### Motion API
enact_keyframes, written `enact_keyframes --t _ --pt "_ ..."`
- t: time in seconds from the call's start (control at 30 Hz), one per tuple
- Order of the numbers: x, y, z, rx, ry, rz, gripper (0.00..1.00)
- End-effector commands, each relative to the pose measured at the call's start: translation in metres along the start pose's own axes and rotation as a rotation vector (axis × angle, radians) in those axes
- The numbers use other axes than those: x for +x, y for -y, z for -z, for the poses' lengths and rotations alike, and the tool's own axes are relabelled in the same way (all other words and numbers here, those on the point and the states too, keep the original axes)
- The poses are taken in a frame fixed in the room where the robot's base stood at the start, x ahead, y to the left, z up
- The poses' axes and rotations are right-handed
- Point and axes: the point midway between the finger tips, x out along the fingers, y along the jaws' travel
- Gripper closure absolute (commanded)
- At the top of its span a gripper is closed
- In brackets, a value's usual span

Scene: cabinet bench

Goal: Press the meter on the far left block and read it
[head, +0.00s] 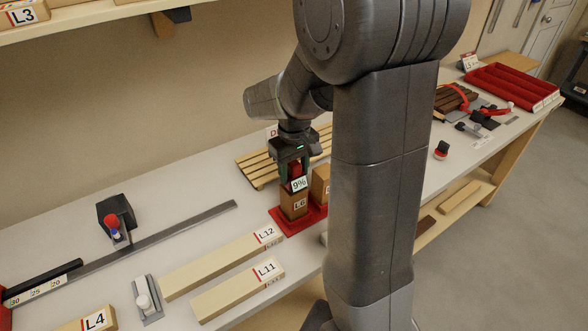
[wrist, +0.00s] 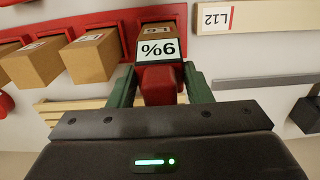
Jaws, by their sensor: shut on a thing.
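My gripper (head: 293,170) is shut on a red meter (wrist: 160,84), with a green finger on each side of it. The meter's white display (head: 299,184) reads 9% in the head view; it shows upside down in the wrist view (wrist: 158,50). The meter is right at the top of a brown wooden block (head: 293,204), the leftmost of the row in the head view. Its label looks like L6 but is small. The meter seems to touch the block, though the contact is hidden. Another block (head: 320,184) stands to its right, partly behind my arm.
The blocks stand on red bases (head: 283,219). A slatted wooden rack (head: 258,167) lies behind. Boards L12 (head: 215,264) and L11 (head: 235,291) lie front left. A shelf overhangs the upper left.

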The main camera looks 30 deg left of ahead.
Motion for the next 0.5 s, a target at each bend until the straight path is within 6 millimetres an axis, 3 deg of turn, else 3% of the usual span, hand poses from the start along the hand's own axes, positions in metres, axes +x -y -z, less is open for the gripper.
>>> enact_keyframes --t 0.5 --pt "-0.047 0.000 0.001 0.000 -0.004 -0.001 0.82"
